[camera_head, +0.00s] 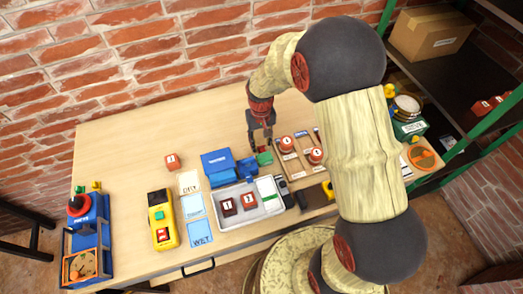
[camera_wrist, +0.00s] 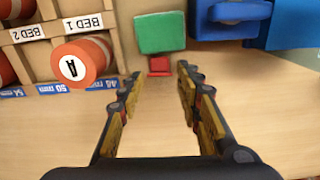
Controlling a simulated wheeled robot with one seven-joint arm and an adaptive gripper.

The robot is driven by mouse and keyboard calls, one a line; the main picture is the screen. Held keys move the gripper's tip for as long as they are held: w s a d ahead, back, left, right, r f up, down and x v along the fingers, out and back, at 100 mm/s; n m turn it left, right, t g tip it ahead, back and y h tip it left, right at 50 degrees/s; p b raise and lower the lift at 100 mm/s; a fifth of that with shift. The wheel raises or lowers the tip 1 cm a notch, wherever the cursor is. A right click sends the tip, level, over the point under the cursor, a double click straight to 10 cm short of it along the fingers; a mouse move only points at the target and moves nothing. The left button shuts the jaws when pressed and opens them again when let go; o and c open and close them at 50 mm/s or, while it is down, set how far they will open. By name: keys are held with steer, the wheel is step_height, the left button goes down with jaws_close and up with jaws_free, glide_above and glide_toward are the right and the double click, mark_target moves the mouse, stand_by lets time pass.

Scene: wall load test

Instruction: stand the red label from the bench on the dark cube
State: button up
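A small red piece (camera_wrist: 160,66), which looks like the red label, stands on the bench in the wrist view, right by a green block (camera_wrist: 160,33). My gripper (camera_wrist: 157,82) is open and empty, its two fingers on either side of the space just in front of the red piece. In the head view my gripper (camera_head: 260,146) is low over the bench, beside the green block (camera_head: 265,158); the red piece is too small or hidden there.
The grey tray (camera_head: 262,213) lies in front of a blue device (camera_head: 216,165). A wooden rack (camera_head: 291,168) with red round pieces (camera_wrist: 76,64) is close beside my gripper. The back left of the bench (camera_head: 120,150) is clear.

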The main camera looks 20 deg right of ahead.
steer(key=shift+f, duration=0.95)
steer(key=shift+c, duration=0.5)
steer(key=c, duration=0.4)
steer(key=shift+c, duration=0.4)
steer(key=shift+r, duration=0.15)
